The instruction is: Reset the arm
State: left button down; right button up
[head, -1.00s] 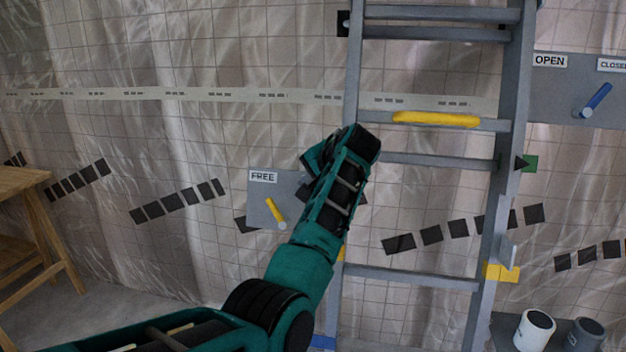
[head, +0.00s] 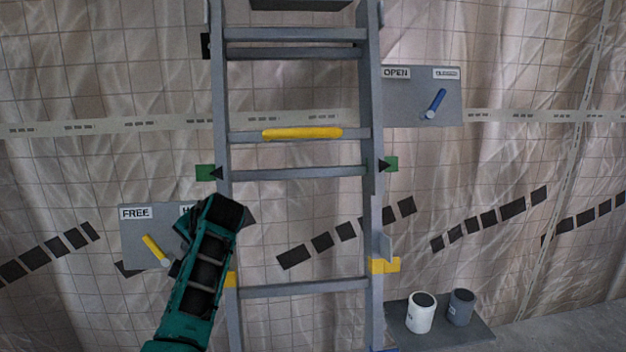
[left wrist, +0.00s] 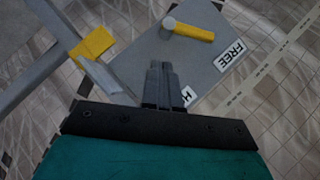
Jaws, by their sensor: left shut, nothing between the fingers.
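My left arm comes up from the bottom of the head view, and its wrist (head: 222,212) stands in front of the right part of a grey panel (head: 133,222) and the ladder's left rail. In the left wrist view my left gripper (left wrist: 160,68) is shut and empty in front of the same grey panel (left wrist: 140,55). A yellow lever (head: 154,246) on it leans up toward the FREE label (head: 136,212); the lever also shows in the left wrist view (left wrist: 192,31), apart from the fingers. The panel's second label is mostly hidden. My right gripper is not in view.
A grey ladder-like frame (head: 374,215) with a yellow bar (head: 302,133) stands at the centre. A second panel (head: 450,108) has a blue lever (head: 437,101) leaning toward its right label. White (head: 421,317) and grey (head: 460,308) cans stand on a low shelf at lower right.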

pick_arm(q)
jog(key=s+d+f+t+h, duration=0.1)
jog(key=s+f+t+h, duration=0.1)
jog(key=s+f, duration=0.7)
jog(key=s+d+f+t+h, duration=0.1)
jog(key=s+d+f+h, duration=0.2)
jog(key=f, duration=1)
jog(key=s+d+f+h, duration=0.2)
jog(key=s+d, duration=0.1)
jog(key=s, duration=0.8)
jog(key=s+d+f+n+t+h, duration=0.1)
jog(key=s+d+f+h, duration=0.1)
jog(key=s, duration=0.9)
jog(key=shift+d+h, duration=0.5)
jog(key=shift+d, duration=0.05)
